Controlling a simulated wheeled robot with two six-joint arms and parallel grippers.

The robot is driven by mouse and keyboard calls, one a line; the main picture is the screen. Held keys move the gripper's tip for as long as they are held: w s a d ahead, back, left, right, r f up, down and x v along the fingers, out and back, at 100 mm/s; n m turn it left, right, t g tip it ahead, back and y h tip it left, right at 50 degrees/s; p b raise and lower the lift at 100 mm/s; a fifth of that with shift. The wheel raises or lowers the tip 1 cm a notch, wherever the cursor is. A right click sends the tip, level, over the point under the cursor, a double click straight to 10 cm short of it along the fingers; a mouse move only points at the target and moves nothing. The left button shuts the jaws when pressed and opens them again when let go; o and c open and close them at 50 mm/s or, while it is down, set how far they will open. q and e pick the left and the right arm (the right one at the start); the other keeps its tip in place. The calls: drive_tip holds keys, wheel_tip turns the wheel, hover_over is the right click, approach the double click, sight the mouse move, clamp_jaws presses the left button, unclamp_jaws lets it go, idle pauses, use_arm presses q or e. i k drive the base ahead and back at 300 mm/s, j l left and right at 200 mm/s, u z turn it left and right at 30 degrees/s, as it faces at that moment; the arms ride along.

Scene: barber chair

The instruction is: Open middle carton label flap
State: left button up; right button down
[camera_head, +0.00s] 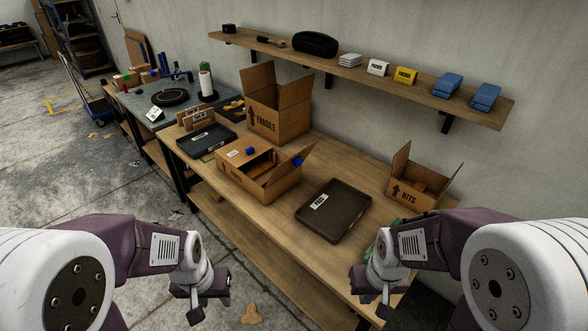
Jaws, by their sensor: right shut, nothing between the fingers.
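A low brown carton (272,188) stands in the middle of the wooden bench. One of its flaps carries a white label and lies over part of the top; another flap slants up at its right. A small blue block (250,151) shows on the labelled flap, and a second blue patch (297,161) shows by the raised flap. My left gripper (207,300) hangs in front of the bench, below and left of the carton; its finger gap is unclear. My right gripper (374,304) is shut and empty near the bench's front right edge. Both are apart from the carton.
A taller open FRAGILE carton (287,121) stands behind, and a small KITS carton (414,191) stands at the right. Dark trays (335,222) (207,139) flank the middle carton. A wall shelf (350,72) with small goods runs above the bench.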

sight(239, 152)
drive_tip(key=i+j+u, duration=0.15)
drive_tip(key=i+j, duration=0.25)
drive_tip(key=i+j+u, duration=0.15)
drive_tip(key=i+j, duration=0.2)
drive_tip(key=i, duration=0.2)
drive_tip(key=i+j+u, duration=0.15)
drive_tip(key=i+j, duration=0.2)
drive_tip(key=i, duration=0.15)
drive_tip(key=i+j+u, duration=0.15)
drive_tip(key=i, duration=0.4)
